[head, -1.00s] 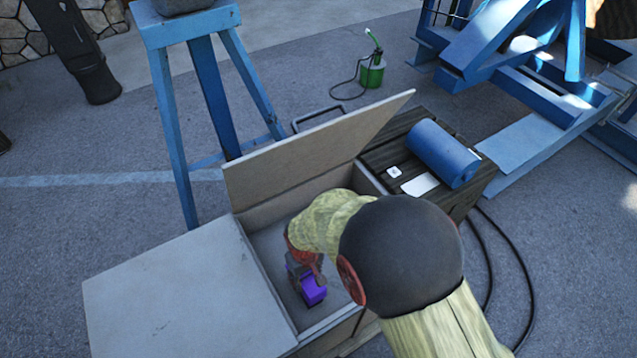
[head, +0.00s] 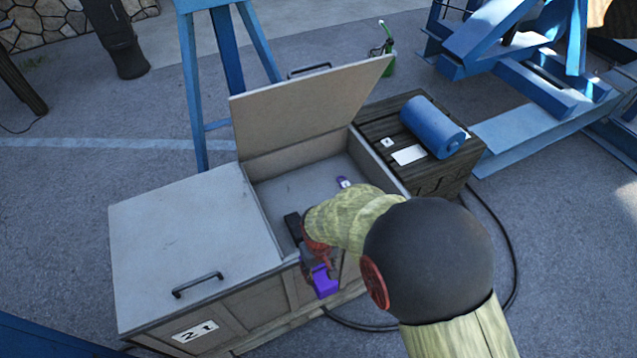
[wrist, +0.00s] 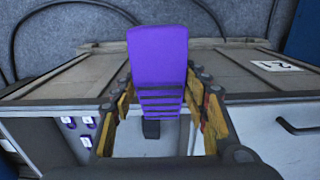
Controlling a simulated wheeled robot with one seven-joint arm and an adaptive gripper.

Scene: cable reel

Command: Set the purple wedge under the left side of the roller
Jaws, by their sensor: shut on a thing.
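The purple wedge (head: 325,284) is held in my gripper (head: 318,262), in front of the open chest's front wall in the head view. In the wrist view the wedge (wrist: 158,58) stands out between the two fingers of my gripper (wrist: 160,98), with dark ridges across its lower part. The roller (head: 432,127), a blue cylinder, lies on a dark wooden crate (head: 450,181) to the right of the chest. The wedge is well apart from the roller. My wrist and forearm hide part of the chest's right front.
The chest (head: 180,245) has a raised lid (head: 310,105) at the back and a closed left half with a handle. White cards lie left of the roller. A cable curves along the ground.

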